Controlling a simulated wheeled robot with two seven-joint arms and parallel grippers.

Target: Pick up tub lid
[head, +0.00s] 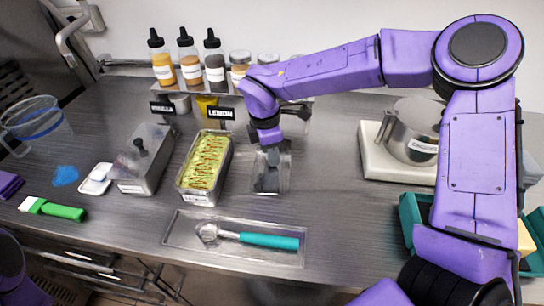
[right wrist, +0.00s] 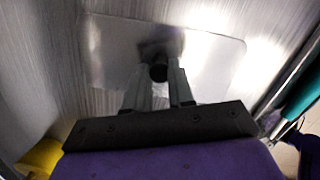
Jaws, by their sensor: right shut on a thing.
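The tub lid (head: 271,180) is a clear-grey rectangular plate to the right of the open tub (head: 194,197). The tub holds green filling with red streaks. My right gripper (head: 267,143) is over the lid. In the right wrist view the lid (right wrist: 112,50) lies flat below the fingers, and my right gripper (right wrist: 161,85) is shut on its dark knob (right wrist: 159,72). I cannot tell whether the lid touches the counter. My left gripper is not in view.
A covered metal tub (head: 130,187) stands left of the open tub. A clear tray (head: 185,240) with a teal-handled scoop (head: 268,241) lies in front. Sauce bottles (head: 188,62) stand on a shelf behind. A metal pot (head: 410,115) sits on a white base at right.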

